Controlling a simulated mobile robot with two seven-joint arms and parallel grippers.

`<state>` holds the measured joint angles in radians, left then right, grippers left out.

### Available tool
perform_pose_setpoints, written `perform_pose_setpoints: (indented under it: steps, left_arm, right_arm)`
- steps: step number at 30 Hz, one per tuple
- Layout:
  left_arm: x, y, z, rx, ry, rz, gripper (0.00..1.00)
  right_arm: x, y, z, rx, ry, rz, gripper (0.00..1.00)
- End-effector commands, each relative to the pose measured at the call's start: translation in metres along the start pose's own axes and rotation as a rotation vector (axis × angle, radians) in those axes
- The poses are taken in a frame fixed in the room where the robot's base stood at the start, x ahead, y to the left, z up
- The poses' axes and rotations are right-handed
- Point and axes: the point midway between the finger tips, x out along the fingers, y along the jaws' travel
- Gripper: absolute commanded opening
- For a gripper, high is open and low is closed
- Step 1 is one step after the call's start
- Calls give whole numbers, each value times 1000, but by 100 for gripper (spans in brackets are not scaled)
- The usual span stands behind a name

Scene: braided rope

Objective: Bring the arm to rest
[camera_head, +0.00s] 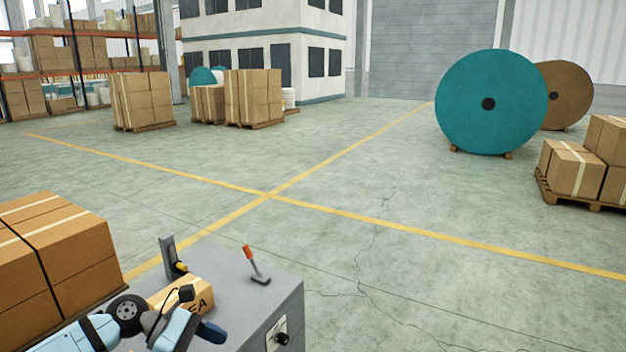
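My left arm comes in from the bottom left, with light blue links and a dark round joint. My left gripper (200,324) appears to be at its end, over the near part of a grey cabinet (232,276). The fingers are small and overlap other parts, so I cannot tell whether they are open or shut. No held object can be made out. My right gripper is not in view. No braided rope can be clearly made out.
On the cabinet are an orange-handled lever (252,262), a dark upright post (168,257) and a tan box (196,292), partly hidden by my arm. Stacked cartons (60,250) stand close at left. A teal reel (470,115) stands far right. Open floor lies beyond.

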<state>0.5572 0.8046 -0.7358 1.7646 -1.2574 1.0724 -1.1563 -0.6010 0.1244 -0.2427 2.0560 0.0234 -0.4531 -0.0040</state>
Motion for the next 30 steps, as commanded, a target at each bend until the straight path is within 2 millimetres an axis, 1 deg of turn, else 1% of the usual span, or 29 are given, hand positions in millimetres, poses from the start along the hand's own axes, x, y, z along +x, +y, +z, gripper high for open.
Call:
perform_pose_setpoints:
  steps: [1, 2, 3, 5, 6, 8, 10, 11, 12, 14, 15, 17, 18, 20, 21, 23, 24, 26, 27, 29, 30]
  left_arm:
    - [31, -14, 2, -125, -141, 10, 72]
    - [43, -20, 8, -208, -226, 21, 72]
    - [57, -28, 14, -327, -336, 32, 72]
    - [73, -36, 20, -515, -498, 46, 72]
    - [81, -41, 22, -648, -604, 53, 72]
    - [89, -47, 21, -859, -756, 59, 72]
    - [95, -53, 12, -1115, -928, 62, 72]
    - [96, -55, 6, -1229, -1000, 63, 72]
    - [99, -59, -5, -1382, -1093, 63, 72]
    - [101, -66, -25, -1617, -1230, 62, 72]
    - [103, -73, -41, -1774, -1318, 59, 72]
    - [107, -85, -67, -2002, -1442, 56, 72]
    - [109, -93, -84, -2142, -1516, 56, 72]
    - [113, -108, -107, -2330, -1614, 52, 72]
    - [117, -119, -121, -2444, -1672, 53, 72]
    - [121, -134, -140, -2597, -1750, 50, 72]
    - [125, -145, -152, 2532, 1692, -48, 72]
    - [130, -162, -168, 2416, 1596, -44, 72]
    - [133, -174, -178, 2342, 1536, -43, 72]
    - [138, -192, -192, 2234, 1454, -42, 72]
    - [142, -204, -200, 2163, 1399, -40, 72]
  right_arm:
    - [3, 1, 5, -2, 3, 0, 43]
    - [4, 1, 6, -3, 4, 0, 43]
    - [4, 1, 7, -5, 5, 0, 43]
    - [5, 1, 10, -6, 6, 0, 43]
    - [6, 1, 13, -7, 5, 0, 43]
    - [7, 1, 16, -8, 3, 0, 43]
    - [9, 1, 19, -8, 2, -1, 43]
    - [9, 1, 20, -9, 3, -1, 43]
    - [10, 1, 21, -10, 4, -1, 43]
    - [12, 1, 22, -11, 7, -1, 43]
    - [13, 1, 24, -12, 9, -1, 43]
    - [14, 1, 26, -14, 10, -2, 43]
    - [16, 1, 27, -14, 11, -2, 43]
    - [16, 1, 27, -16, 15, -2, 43]
    - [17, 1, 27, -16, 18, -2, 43]
    - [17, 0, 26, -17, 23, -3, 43]
    - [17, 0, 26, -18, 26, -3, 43]
    - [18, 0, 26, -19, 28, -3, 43]
    - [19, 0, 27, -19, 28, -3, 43]
    - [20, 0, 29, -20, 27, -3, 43]
    - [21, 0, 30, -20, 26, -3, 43]
